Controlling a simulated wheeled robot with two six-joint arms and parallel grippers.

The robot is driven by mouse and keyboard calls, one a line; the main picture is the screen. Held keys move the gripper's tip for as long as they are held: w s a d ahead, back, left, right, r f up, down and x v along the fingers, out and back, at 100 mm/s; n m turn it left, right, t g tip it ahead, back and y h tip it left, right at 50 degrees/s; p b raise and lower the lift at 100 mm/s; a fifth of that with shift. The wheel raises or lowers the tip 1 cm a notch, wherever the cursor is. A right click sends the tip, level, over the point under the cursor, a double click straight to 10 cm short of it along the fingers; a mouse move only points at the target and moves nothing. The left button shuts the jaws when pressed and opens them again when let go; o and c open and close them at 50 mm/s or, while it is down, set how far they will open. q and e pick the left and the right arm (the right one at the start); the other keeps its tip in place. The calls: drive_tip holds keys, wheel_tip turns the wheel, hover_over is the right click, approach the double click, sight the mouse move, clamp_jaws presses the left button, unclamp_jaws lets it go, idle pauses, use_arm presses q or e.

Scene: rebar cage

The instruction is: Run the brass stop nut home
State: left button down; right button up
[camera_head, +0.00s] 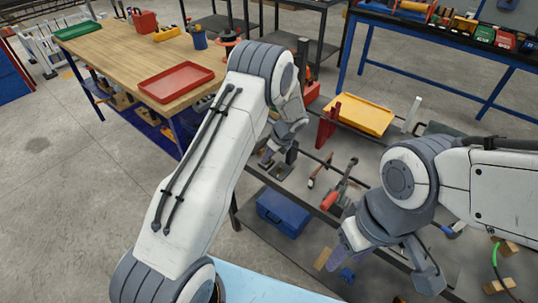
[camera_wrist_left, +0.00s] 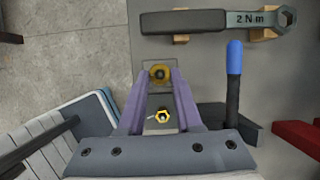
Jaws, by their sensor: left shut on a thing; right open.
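My left gripper (camera_head: 270,155) reaches down to a dark fixture (camera_head: 279,171) on the bench. In the left wrist view its purple fingers (camera_wrist_left: 160,76) close around a brass piece (camera_wrist_left: 160,72) with a dark centre, which I take as the stop nut. Its thread and seat are hidden. A smaller yellow hexagonal piece (camera_wrist_left: 162,117) shows between the fingers, nearer the palm in the picture; I cannot tell its depth. The nut is too small to make out in the head view. My right gripper (camera_head: 384,274) is open and empty, over the bench's near right part.
A wrench marked 2 N m (camera_wrist_left: 215,20) rests on wooden blocks. A blue-handled tool (camera_wrist_left: 234,85) stands right of my left fingers. A blue toolbox (camera_head: 284,212) is on the lower shelf. A yellow tray (camera_head: 360,114) lies behind.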

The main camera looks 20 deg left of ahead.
use_arm(q)
drive_tip(key=shift+m, duration=0.3)
drive_tip(key=c, duration=0.6)
unclamp_jaws()
drive_tip(key=b+v, duration=0.1)
drive_tip(key=v, duration=0.9)
drive_tip(key=shift+s+r, duration=0.15)
drive_tip(key=shift+r, duration=0.05)
